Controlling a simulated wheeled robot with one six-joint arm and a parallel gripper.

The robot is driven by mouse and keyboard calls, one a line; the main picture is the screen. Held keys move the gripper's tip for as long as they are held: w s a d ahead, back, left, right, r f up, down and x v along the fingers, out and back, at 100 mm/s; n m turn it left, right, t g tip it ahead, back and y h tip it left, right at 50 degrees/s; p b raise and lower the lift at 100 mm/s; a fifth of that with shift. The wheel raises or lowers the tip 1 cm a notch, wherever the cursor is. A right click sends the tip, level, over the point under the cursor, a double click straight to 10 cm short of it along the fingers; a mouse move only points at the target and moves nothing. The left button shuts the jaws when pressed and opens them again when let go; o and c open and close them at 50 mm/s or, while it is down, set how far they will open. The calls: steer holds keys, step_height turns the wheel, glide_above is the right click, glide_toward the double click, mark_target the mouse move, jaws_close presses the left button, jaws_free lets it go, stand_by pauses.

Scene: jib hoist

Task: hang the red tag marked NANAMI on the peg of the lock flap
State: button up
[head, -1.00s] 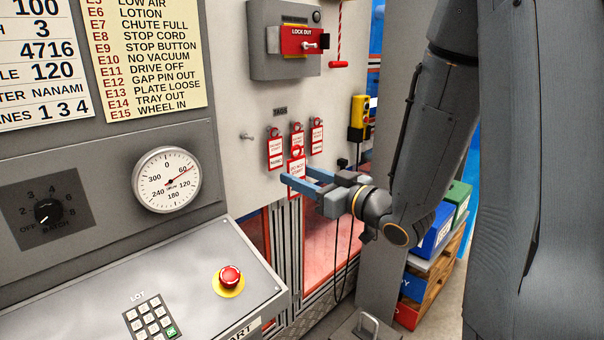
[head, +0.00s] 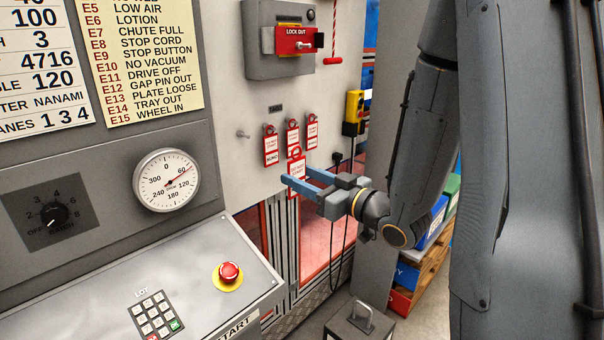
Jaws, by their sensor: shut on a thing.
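My gripper (head: 296,178) is shut on a red-and-white tag (head: 296,168) with a red loop at its top, held in front of the wall below the hung tags. Three similar tags hang in a row above it: a left tag (head: 270,148), a middle tag (head: 292,136) and a right tag (head: 312,134). The names on all of them are too small to read surely, so I cannot tell which says NANAMI. The red lock flap (head: 284,44), marked LOCK OUT, is on a grey box above, with a pale peg (head: 306,45) sticking out. The peg looks bare.
An empty wall peg (head: 242,134) is left of the tags. A red pull cord (head: 333,58) and a yellow pendant (head: 354,106) hang to the right. A sloped console with a red stop button (head: 229,272) is at lower left.

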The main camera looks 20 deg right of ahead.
mark_target(297, 175)
steer(key=shift+s+d+p, duration=0.15)
steer(key=shift+s+p, duration=0.25)
steer(key=shift+p, duration=0.3)
steer(key=shift+p+v, duration=1.5)
steer(key=shift+p, duration=0.05)
